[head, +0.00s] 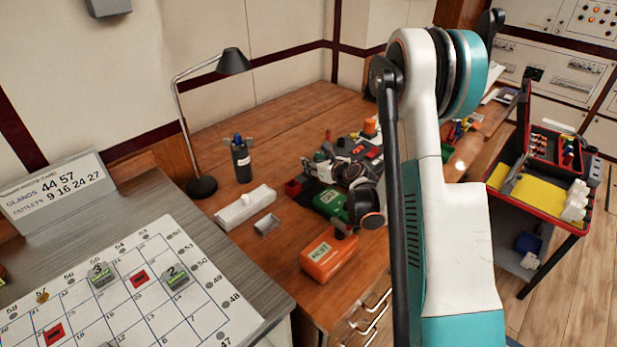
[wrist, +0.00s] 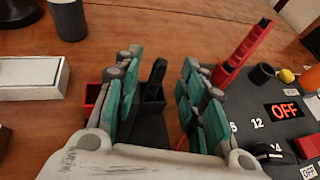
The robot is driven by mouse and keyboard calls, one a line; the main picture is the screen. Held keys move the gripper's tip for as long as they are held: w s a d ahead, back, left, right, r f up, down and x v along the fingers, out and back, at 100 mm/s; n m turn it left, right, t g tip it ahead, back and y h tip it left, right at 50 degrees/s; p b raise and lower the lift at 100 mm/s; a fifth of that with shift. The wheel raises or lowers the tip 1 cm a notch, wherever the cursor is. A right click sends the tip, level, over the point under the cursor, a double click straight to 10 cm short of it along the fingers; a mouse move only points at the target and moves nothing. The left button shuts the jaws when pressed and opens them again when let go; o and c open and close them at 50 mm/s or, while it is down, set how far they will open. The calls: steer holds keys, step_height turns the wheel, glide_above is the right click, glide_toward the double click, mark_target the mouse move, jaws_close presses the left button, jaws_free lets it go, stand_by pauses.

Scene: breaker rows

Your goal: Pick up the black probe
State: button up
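The black probe (wrist: 154,82) stands upright between the fingers of my gripper (wrist: 160,60) in the wrist view. The fingers are open, with a gap on each side of the probe, so I am not holding it. Its lower end meets a dark base, partly hidden by my gripper. A red probe (wrist: 240,52) leans upright to the right, outside the fingers. In the head view, my arm and the clutter make the black probe hard to pick out.
A red open cup (wrist: 94,94) is just left of my fingers. A dark unit with a lit OFF display (wrist: 286,111) stands to the right. In the head view, a white box (head: 245,208), a dark bottle (head: 241,163) and an orange box (head: 328,259) are on the wooden desk.

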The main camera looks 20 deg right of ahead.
steer(key=b+x, duration=0.1)
steer(key=x, duration=0.3)
steer(key=shift+s+f, duration=0.1)
steer(key=shift+f, duration=0.05)
steer(key=shift+c, duration=0.6)
jaws_close()
